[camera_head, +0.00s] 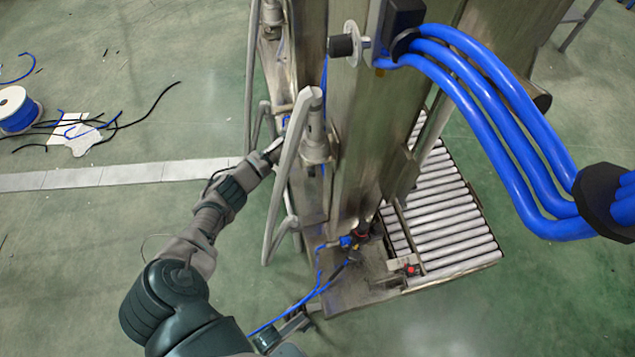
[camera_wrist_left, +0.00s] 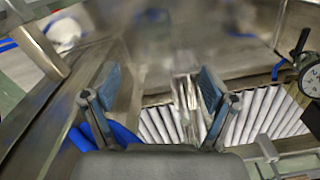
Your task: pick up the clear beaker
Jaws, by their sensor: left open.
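I cannot make out a clear beaker for certain in either view. In the left wrist view my left gripper (camera_wrist_left: 160,82) is open, its two blue-padded fingers apart. A narrow, pale, shiny upright shape (camera_wrist_left: 184,105) shows between the fingers, nearer the right one; I cannot tell what it is or whether it is touched. In the head view my left arm reaches up from the bottom, and its gripper (camera_head: 276,149) is at the left side of the metal machine, partly hidden behind a grey handle bar. My right gripper is in neither view.
The tall metal machine (camera_head: 350,120) has grey handle bars (camera_head: 290,155) close to my left arm. A roller conveyor (camera_head: 450,220) lies to its right. Thick blue hoses (camera_head: 500,120) arch across the upper right. A round gauge (camera_wrist_left: 311,80) is at the wrist view's right. Open floor lies left.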

